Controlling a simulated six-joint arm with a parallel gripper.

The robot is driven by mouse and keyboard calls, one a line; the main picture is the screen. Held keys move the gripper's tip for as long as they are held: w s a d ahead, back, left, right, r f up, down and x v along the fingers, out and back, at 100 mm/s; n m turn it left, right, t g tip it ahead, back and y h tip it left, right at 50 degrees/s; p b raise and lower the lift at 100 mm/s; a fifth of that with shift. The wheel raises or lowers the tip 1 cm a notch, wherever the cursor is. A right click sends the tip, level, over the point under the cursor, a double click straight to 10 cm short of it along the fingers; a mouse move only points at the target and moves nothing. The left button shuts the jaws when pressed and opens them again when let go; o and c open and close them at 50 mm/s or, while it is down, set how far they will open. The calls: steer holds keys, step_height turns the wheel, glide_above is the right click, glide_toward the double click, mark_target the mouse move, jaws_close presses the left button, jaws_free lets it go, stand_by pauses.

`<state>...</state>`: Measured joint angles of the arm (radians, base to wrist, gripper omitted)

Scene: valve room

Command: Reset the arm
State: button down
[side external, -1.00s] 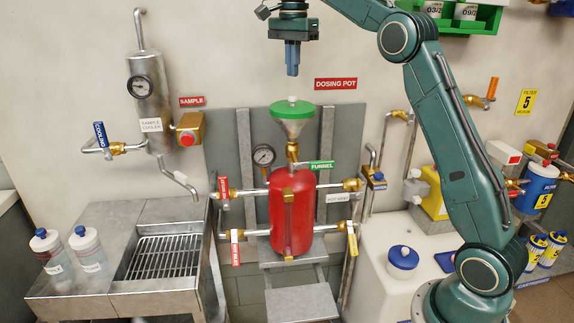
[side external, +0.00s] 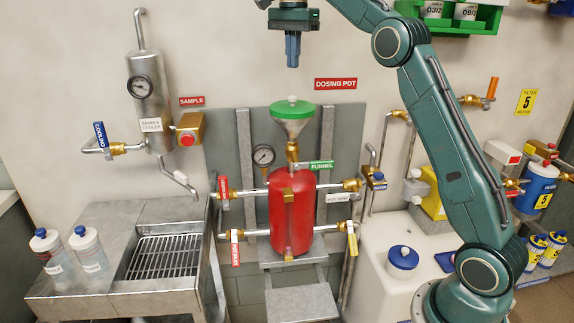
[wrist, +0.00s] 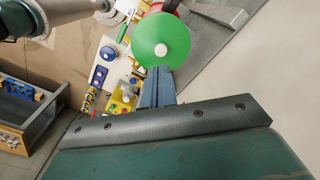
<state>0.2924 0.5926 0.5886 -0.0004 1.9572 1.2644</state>
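My gripper (side external: 292,50) hangs pointing down in the upper middle of the side view, in front of the wall. It is above the dosing pot's funnel, clear of it. Its blue fingers lie together with nothing visible between them; they also show in the wrist view (wrist: 157,86). The funnel has a green lid (side external: 291,108) with a pale knob, which also shows in the wrist view (wrist: 161,50). My green arm arches in from the right.
The red dosing pot (side external: 291,215) stands below the funnel. A sample cooler (side external: 149,100) and sink (side external: 165,258) are at left. A green wall bin (side external: 485,18) is close to my arm at upper right. A white tank (side external: 378,278) stands near my base.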

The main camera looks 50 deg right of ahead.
steer(key=s+a+n+t, duration=0.3)
steer(key=s+a+n, duration=0.65)
steer(key=s, duration=0.55)
steer(key=s+a+f+n+t, duration=0.1)
steer(key=s+a+f+n, duration=0.1)
steer(key=s+f+n, duration=0.2)
steer(key=s+a+f+n+t, duration=0.1)
steer(key=s+a+f+n, duration=0.2)
steer(key=s+f, duration=0.8)
steer(key=shift+s+n+t, duration=0.3)
steer(key=shift+s+n, duration=0.1)
steer(key=shift+n, duration=0.25)
steer(key=c, duration=2.1)
jaws_free()
steer(key=shift+a, duration=0.1)
